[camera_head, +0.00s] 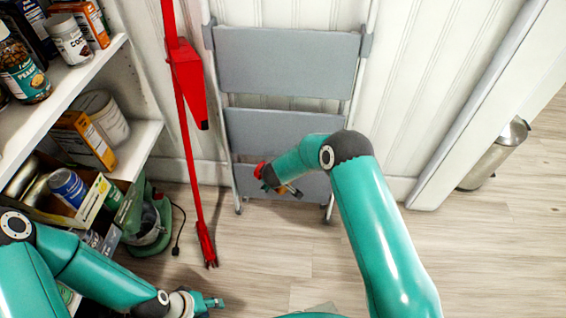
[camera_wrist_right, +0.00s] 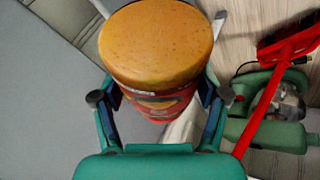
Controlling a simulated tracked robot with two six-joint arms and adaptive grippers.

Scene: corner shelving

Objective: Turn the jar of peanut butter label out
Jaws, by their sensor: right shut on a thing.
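The peanut butter jar (camera_wrist_right: 156,50) is between the fingers of my right gripper (camera_wrist_right: 161,97) in the right wrist view. Its round tan end faces the camera, with a red band and a partly visible label below. My right gripper is shut on it, one finger on each side. In the head view, a small red part of the jar (camera_head: 260,171) shows at the end of my right arm, in front of the step ladder. Most of it is hidden there. My left gripper (camera_head: 213,302) is at the lower left, and its opening is unclear.
Shelves (camera_head: 75,85) at the left hold jars, tubs and boxes, including a teal-labelled jar (camera_head: 25,75). A red broom (camera_head: 190,145) and a grey step ladder (camera_head: 288,62) stand against the wall. A metal bin (camera_head: 495,155) is at the right. The middle floor is clear.

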